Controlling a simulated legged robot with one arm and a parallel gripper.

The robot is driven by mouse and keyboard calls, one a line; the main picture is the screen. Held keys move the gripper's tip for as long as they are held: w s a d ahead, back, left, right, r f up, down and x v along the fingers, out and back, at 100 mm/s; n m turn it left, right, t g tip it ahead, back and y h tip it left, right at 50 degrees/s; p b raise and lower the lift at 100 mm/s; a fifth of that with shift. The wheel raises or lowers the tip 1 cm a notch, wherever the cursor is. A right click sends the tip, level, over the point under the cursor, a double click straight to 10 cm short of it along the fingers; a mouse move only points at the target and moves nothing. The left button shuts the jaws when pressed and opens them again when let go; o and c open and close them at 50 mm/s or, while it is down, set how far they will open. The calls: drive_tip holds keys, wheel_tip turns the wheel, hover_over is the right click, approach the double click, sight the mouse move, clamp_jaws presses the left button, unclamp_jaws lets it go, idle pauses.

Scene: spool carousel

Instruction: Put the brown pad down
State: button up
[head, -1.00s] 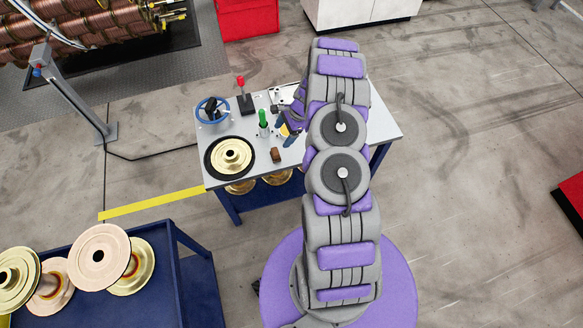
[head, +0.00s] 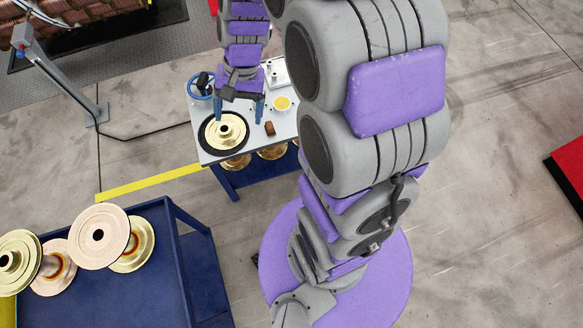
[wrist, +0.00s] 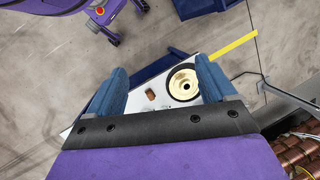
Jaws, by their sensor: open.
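The brown pad (head: 270,128) is a small brown block on the grey table top (head: 283,136), right of the gold spool (head: 226,130) on its black disc. In the wrist view the pad (wrist: 151,93) shows between the fingers, left of the spool (wrist: 183,85). My gripper (head: 240,108) is open and empty, fingers pointing down, above the table. The pad appears apart from both fingers. My gripper (wrist: 158,85) also shows in the wrist view with its blue fingers spread wide. My wrist and fingers hide part of the table's back in the head view.
A yellow-topped round cup (head: 282,103) and a blue ring (head: 200,84) stand on the table. A blue cart (head: 190,270) with several spools (head: 99,236) is at the lower left.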

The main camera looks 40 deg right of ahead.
drive_tip(key=s+r+n+h, duration=0.1)
drive_tip(key=s+r+n, duration=0.2)
drive_tip(key=s, duration=0.8)
drive_tip(key=s+r+n+h, duration=0.2)
drive_tip(key=s+r+n, duration=0.1)
drive_tip(key=s, duration=0.7)
drive_tip(key=shift+s+a+r+n+g, duration=0.15)
drive_tip(key=shift+s+a+n+g, duration=0.15)
drive_tip(key=shift+s+n, duration=0.1)
drive_tip(key=shift+w+d, duration=0.1)
